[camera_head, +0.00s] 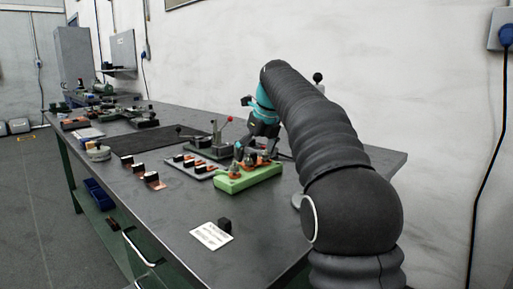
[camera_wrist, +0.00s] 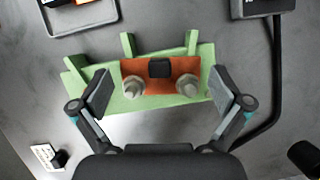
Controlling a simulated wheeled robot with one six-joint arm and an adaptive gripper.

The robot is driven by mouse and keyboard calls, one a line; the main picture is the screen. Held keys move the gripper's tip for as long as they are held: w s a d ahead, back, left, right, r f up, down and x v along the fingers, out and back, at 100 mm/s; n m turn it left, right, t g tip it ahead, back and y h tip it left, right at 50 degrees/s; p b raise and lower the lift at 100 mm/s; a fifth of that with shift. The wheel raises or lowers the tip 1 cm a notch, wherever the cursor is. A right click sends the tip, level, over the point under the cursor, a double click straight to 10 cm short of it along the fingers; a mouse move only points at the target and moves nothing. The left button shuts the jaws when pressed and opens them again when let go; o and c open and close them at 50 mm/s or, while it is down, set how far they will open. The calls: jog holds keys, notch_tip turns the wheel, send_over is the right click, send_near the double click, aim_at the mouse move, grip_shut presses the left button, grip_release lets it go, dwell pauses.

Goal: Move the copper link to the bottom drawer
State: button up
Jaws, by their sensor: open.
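A copper link (camera_wrist: 187,70) with a black knob lies across a green fixture (camera_wrist: 205,60) in the wrist view. Two grey metal posts stand at its near edge. My gripper (camera_wrist: 161,92) is open, its two fingers apart at either end of the fixture, with nothing between them held. In the head view, my gripper (camera_head: 262,130) hangs over the same green fixture (camera_head: 250,179) and partly hides the link. I cannot make out the bottom drawer with certainty; a metal frame or handle (camera_head: 140,248) shows below the table's front edge.
A tray (camera_head: 180,168) with several copper pieces lies left of the fixture, and two loose black-topped pieces (camera_head: 152,180) lie beside it. A red-knobbed lever device (camera_head: 218,138) stands behind. A label card (camera_head: 211,236) and black block lie in front. A blue bin (camera_head: 98,193) sits under the table.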

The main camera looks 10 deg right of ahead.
jog(key=v, duration=1.3)
jog(key=shift+r, duration=0.25)
jog(key=shift+s+d, duration=0.1)
jog(key=shift+s, duration=0.1)
